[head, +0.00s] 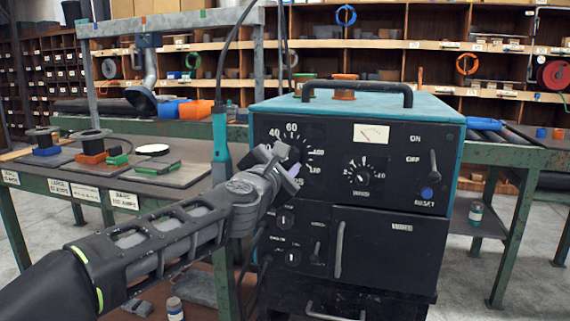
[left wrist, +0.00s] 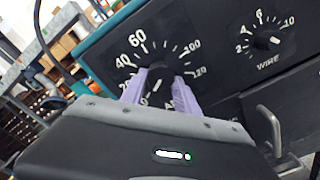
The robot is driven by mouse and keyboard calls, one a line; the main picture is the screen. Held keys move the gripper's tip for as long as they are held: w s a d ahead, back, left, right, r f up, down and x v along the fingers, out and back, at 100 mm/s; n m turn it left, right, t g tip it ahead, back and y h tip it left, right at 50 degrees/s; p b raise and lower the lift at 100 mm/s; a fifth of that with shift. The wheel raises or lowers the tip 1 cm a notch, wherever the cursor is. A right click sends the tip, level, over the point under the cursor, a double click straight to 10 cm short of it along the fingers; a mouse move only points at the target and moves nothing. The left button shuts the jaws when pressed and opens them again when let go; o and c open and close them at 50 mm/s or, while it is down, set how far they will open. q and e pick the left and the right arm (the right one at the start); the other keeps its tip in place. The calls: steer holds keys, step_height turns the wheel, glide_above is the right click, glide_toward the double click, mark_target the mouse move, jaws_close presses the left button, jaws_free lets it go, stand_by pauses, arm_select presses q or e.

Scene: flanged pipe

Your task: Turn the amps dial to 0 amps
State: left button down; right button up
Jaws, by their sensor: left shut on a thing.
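The amps dial (left wrist: 160,75) is a black knob on the welder's black front panel, ringed by a white scale; 40, 60, 100 and 120 are readable in the left wrist view. My left gripper (left wrist: 159,88) has its two pale purple fingers on either side of the knob, shut on it. A short white mark on the knob slants toward the lower left of the scale. In the head view my left gripper (head: 289,172) covers the knob and the lower scale. My right gripper is in neither view.
The teal-topped welder (head: 360,112) has a wire dial (head: 361,175) right of the amps dial, a blue reset button (head: 427,193) and a door handle (head: 339,250) below. A workbench (head: 130,165) stands left. Shelves line the back.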

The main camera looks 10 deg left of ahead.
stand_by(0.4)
arm_select(q)
steer(key=c, duration=0.9)
jaws_free()
steer(key=s, duration=0.7)
steer(key=shift+s+a, duration=0.2)
steer(key=shift+s, duration=0.15)
